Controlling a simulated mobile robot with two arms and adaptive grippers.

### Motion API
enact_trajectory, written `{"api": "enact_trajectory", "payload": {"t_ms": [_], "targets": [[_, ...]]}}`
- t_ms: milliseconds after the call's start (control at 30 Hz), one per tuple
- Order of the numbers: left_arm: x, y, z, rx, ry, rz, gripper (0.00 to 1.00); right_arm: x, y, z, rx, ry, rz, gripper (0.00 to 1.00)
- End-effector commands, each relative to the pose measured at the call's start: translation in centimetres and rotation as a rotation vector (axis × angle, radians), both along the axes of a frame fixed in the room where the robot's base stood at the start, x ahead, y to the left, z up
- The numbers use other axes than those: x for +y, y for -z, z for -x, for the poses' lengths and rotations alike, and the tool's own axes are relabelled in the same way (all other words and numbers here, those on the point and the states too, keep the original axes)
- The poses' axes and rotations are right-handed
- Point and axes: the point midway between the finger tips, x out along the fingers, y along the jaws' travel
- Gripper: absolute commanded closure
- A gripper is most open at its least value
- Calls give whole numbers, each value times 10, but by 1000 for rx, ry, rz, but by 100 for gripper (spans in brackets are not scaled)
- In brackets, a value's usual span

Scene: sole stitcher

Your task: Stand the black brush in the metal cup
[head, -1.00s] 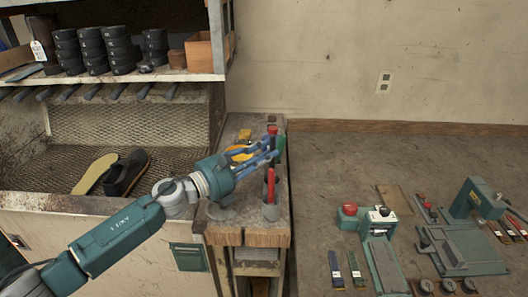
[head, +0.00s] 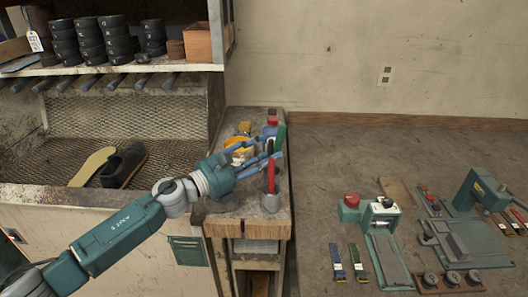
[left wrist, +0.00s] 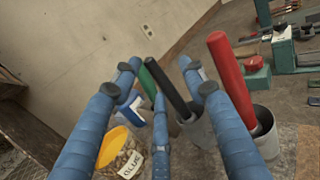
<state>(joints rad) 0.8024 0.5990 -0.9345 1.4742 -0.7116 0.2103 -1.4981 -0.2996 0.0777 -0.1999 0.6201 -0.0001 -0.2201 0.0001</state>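The black brush's handle (left wrist: 166,88) shows in the left wrist view, tilted, between my finger tips. Its lower end meets a grey metal shape I cannot identify. In the head view my gripper mostly hides it. My left gripper (head: 262,158) is over the wooden bench top; its blue fingers (left wrist: 162,88) are spread around the black handle, with a gap at the left finger. The grey metal cup (head: 270,203) stands near the bench's front, right below my fingers, with a red-handled tool (head: 271,177) in it. The cup (left wrist: 266,142) is right of my fingers in the wrist view.
A green handle (head: 281,138) stands just beyond my fingers. A yellow-topped glue jar (left wrist: 122,152) and a blue bottle with a red cap (head: 271,127) are close by. The shelf unit (head: 150,68) is at left. Machines and tools lie to the right, lower down.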

Motion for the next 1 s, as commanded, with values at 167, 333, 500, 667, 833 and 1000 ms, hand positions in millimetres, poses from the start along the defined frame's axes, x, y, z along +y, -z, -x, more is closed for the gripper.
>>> {"api": "enact_trajectory", "payload": {"t_ms": [167, 333, 500, 667, 833, 1000], "targets": [[0, 0, 0, 0, 0, 0, 58, -1, 0, 1, 1, -2, 0, 0], [0, -1, 0, 0, 0, 0, 58, -2, -1, 1, 1, -2, 2, 0], [0, -17, 0, -1, 0, -1, 58, -2, -17, 0, 1, -1, 2, 0], [0, -48, 0, -2, 0, -1, 58, -2, -43, 0, 1, -1, 2, 0], [0, -83, 0, -2, 0, -1, 58, -2, -73, 0, 1, -1, 2, 0], [0, -117, 0, -2, 0, -1, 58, -2, -103, 0, 1, -1, 2, 0]]}}
